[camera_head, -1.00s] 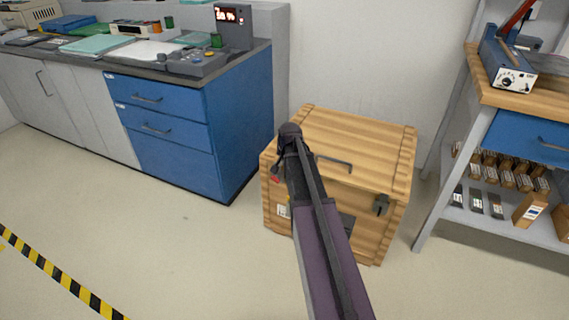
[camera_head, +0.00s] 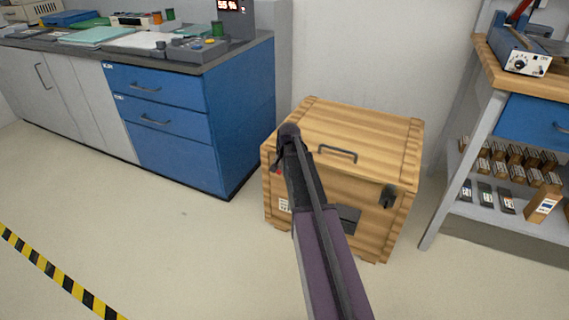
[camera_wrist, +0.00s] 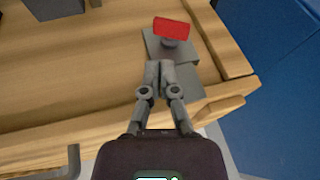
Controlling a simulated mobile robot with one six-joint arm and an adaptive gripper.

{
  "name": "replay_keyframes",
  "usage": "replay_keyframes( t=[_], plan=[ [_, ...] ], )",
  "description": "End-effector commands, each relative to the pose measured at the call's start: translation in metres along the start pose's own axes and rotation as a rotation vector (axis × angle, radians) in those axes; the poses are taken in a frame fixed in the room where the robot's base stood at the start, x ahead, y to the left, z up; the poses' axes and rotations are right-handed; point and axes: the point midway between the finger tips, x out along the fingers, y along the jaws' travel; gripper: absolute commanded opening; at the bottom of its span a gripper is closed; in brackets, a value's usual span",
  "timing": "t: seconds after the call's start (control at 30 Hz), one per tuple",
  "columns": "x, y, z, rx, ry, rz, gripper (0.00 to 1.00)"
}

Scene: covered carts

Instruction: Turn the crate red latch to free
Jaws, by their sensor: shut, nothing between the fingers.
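The wooden crate (camera_head: 365,130) stands on the floor against the wall, its lid down. The red latch (camera_wrist: 172,28) shows in the wrist view as a red tab on a grey pivot and grey plate (camera_wrist: 183,50). In the head view only a bit of red (camera_head: 277,171) shows at the crate's front left, mostly hidden by my arm. My gripper (camera_wrist: 160,68) is shut and empty, its fingertips over the grey plate just short of the red tab. I cannot tell whether they touch the plate.
A dark latch (camera_head: 388,197) is on the crate's front right, and a handle (camera_head: 338,153) is near the lid's front edge. A blue drawer cabinet (camera_head: 170,125) stands to the left. A shelf cart (camera_head: 470,225) stands to the right. The floor in front is clear.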

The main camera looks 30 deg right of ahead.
Motion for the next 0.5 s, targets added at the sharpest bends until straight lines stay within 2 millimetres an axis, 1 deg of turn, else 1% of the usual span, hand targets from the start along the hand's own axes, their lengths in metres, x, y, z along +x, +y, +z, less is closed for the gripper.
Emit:
replay_keyframes(
  t=[0.03, 0.2, 0.5],
  plan=[
    [0.009, -0.003, 0.002, -0.002, 0.000, -0.001, 0.00],
    [0.021, -0.010, 0.005, 0.000, 0.000, -0.001, 0.00],
    [0.030, -0.017, 0.008, 0.000, 0.000, 0.000, 0.00]
  ],
)
